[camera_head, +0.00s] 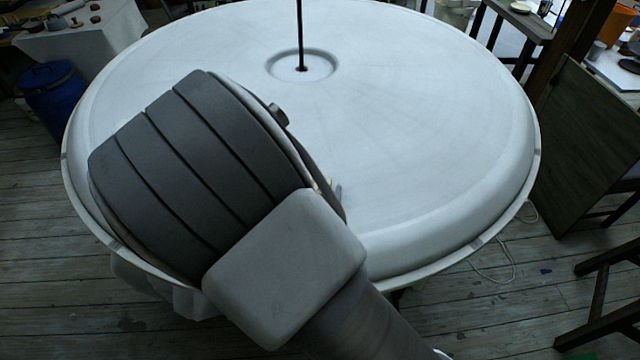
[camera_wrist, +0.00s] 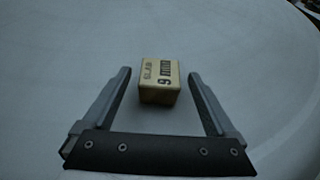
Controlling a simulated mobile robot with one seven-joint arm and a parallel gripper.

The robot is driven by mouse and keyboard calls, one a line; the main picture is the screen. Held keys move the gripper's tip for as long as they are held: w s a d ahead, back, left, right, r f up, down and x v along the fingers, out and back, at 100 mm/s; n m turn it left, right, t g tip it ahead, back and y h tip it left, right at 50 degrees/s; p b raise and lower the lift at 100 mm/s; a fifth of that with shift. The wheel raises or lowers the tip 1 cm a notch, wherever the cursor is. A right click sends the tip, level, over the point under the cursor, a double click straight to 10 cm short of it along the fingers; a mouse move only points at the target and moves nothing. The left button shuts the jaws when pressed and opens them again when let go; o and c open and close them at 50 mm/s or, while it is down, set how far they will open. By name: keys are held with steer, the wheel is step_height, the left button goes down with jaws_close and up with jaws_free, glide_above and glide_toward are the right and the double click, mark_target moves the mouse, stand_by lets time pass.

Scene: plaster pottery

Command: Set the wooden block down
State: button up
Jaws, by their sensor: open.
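The wooden block (camera_wrist: 159,82) is a small yellowish block with dark printed lettering. In the wrist view it sits on the pale surface between and slightly beyond the fingers, with a gap on both sides. My gripper (camera_wrist: 158,80) is open around it and touches neither side that I can see. In the head view my arm covers most of the block and the gripper; only a small yellowish bit and a fingertip (camera_head: 335,188) show past the arm's edge.
The large round white table (camera_head: 430,130) has a raised rounded rim. A thin dark rod (camera_head: 300,35) stands in a shallow round recess at its middle. The table's right side is clear. A blue barrel (camera_head: 55,92) stands at left, a dark panel (camera_head: 590,145) at right.

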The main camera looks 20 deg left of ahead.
steer(key=v, duration=0.8)
steer(key=shift+s+d+r, duration=0.15)
steer(key=shift+s, duration=0.2)
steer(key=w+d+r+m+g+h, duration=0.2)
steer(key=d+r+m+h, duration=0.1)
steer(key=d+m, duration=0.4)
steer(key=w+d+r+m+g+h, duration=0.1)
steer(key=d+r+m+h, duration=0.4)
steer(key=d, duration=0.5)
steer(key=w+d+r+m+g+h, duration=0.2)
steer(key=d+m, duration=0.5)
steer(key=d, duration=0.1)
steer(key=s+d+r+m+g+y, duration=0.45)
steer(key=s+d+m, duration=0.45)
steer(key=m, duration=0.5)
step_height(320, 180, up, 5)
steer(key=s+a+m+t+y, duration=0.1)
steer(key=s+m+t+y, duration=0.1)
steer(key=m, duration=0.3)
steer(key=shift+s+a+r+m, duration=0.2)
steer(key=shift+a+r+m, duration=0.05)
steer(key=shift+a+m, duration=0.15)
